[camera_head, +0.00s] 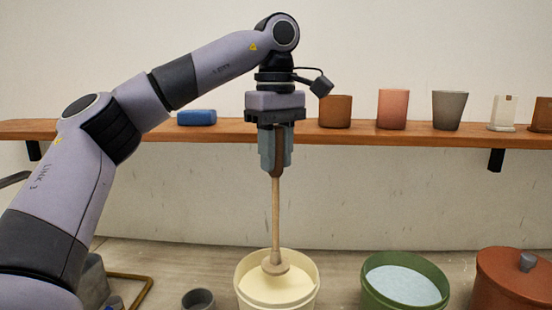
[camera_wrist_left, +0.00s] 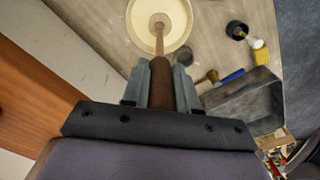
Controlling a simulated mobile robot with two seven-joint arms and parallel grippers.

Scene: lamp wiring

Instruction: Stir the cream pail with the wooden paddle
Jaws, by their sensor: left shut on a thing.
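The cream pail (camera_head: 243,295) stands on the bench at the bottom middle of the head view, filled with pale cream. My left gripper (camera_head: 275,160) is above it, shut on the brown grip of the wooden paddle (camera_head: 276,215). The paddle hangs about upright, and its round head is inside the pail's rim. I cannot tell how deep the head sits, but its top still shows. In the left wrist view the paddle (camera_wrist_left: 159,42) runs from between my fingers to the cream pail (camera_wrist_left: 129,22). My right gripper is not in view.
A green pail (camera_head: 435,293) with pale blue contents and a lidded terracotta pot (camera_head: 500,280) stand right of the cream pail. A small grey cup (camera_head: 198,299) stands left. A wooden shelf (camera_head: 380,139) with several pots runs behind my gripper. The wrist view shows a grey bin (camera_wrist_left: 245,103).

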